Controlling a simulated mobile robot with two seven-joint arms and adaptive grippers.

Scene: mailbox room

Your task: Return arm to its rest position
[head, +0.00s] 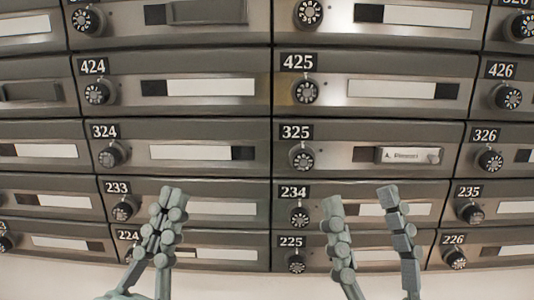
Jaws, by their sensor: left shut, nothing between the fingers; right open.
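My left gripper (172,190) is shut and empty. It points up in front of mailbox 233 (232,211), left of the middle of the head view. My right gripper (359,195) is open and empty, its two fingers apart in front of mailbox 234 (368,211). Both grippers come up from the bottom edge, and only the lower part of the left arm shows. I cannot tell whether either gripper touches the mailboxes. Parts of mailboxes 224 and 225 are hidden behind the fingers.
A wall of grey mailboxes with black dials fills the view. Mailbox 325 (350,133) has a name label (402,156) and a small knob at its right. Mailboxes 424 (205,66) and 425 (390,66) are above. A pale plain strip (240,287) runs below the boxes.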

